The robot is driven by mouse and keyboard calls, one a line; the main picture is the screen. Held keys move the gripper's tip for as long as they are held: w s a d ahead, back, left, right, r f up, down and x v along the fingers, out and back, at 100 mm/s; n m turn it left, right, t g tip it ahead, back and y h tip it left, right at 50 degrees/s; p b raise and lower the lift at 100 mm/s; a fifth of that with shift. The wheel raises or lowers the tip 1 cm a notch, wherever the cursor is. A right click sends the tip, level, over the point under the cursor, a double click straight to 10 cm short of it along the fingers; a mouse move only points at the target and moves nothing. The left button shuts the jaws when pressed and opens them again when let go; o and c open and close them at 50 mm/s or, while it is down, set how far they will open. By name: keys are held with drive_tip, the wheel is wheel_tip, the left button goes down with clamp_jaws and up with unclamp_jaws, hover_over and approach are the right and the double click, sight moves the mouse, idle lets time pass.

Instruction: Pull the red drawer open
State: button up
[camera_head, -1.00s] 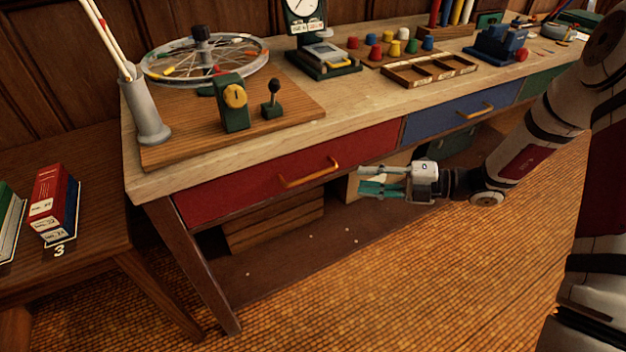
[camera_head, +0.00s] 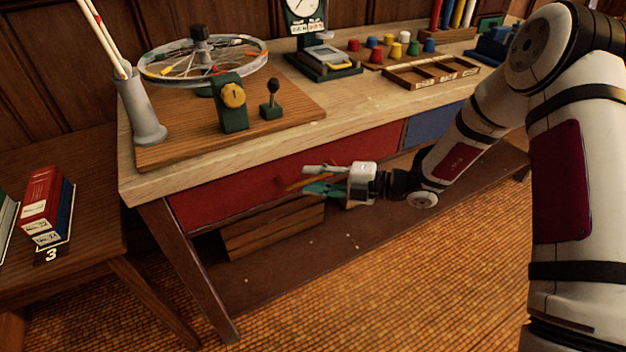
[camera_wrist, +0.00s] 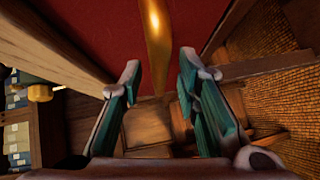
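The red drawer (camera_head: 225,194) is set in the front of the wooden desk and looks shut. Its orange-brass bar handle (camera_head: 294,182) is partly hidden behind my gripper in the head view. My gripper (camera_head: 308,180) is at the handle's right part, fingers pointing left. In the wrist view the red drawer front (camera_wrist: 95,25) fills the top, and the handle (camera_wrist: 155,40) runs down between and ahead of my gripper's two parted teal fingers (camera_wrist: 160,85). The fingers are open, with nothing clamped. Whether they touch the handle cannot be told.
A blue drawer (camera_head: 432,124) is to the right of the red one. The desk top (camera_head: 350,115) holds a wheel, a lever board, a scale and coloured pegs. A wooden crate (camera_head: 275,228) stands on the shelf below. A side table (camera_head: 95,240) with books is at the left.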

drive_tip(key=shift+a, duration=0.35)
clamp_jaws()
drive_tip(key=shift+d, duration=0.1)
